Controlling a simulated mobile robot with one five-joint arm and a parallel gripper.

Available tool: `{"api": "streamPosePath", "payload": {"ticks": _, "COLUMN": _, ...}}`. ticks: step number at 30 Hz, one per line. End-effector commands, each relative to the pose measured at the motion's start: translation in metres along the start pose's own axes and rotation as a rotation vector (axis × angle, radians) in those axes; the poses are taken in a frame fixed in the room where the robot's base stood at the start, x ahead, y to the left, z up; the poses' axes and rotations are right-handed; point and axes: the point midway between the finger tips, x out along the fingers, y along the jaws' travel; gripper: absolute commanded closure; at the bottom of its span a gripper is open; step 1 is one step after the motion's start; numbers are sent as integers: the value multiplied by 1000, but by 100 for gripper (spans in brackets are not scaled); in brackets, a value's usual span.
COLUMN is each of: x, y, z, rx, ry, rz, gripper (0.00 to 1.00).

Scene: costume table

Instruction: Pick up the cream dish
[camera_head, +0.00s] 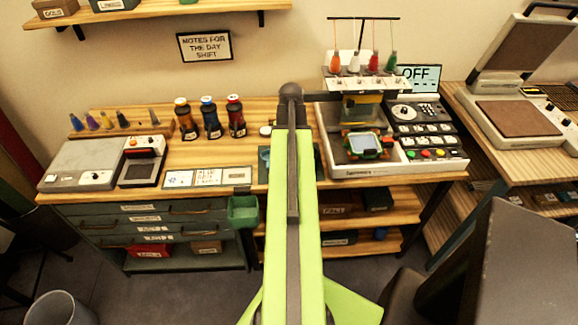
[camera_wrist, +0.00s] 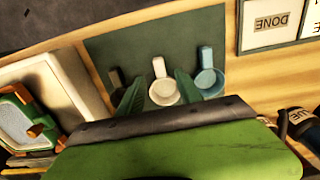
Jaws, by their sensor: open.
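The cream dish (camera_wrist: 163,93) lies on a dark green mat (camera_wrist: 130,48) in the wrist view, its short handle pointing up in the picture. A blue dish (camera_wrist: 207,80) is to its right and a dark dish (camera_wrist: 115,78) to its left. My gripper (camera_wrist: 159,86) is open, its two green fingers on either side of the cream dish in the picture. I cannot tell how far above it they are. Nothing shows between the fingers except the dish and mat. In the head view my arm hides the dishes and most of the mat.
An embroidery machine (camera_head: 360,145) stands right of my arm. Several thread bottles (camera_head: 209,118) stand to the left. Framed cards (camera_head: 208,178) lie along the front edge, and a green bin (camera_head: 243,211) hangs below. A DONE card (camera_wrist: 270,22) shows upper right in the wrist view.

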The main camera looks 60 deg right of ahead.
Motion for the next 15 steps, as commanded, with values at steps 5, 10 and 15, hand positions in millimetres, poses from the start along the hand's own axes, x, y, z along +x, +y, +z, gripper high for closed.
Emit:
{"api": "streamPosePath", "payload": {"ticks": 5, "x": 38, "y": 0, "z": 2, "rx": 0, "ry": 0, "rz": 0, "gripper": 58}}
{"api": "streamPosePath", "payload": {"ticks": 10, "x": 36, "y": 0, "z": 2, "rx": -1, "ry": 0, "rz": 0, "gripper": 58}}
{"api": "streamPosePath", "payload": {"ticks": 15, "x": 35, "y": 0, "z": 2, "rx": -1, "ry": 0, "rz": 0, "gripper": 69}}
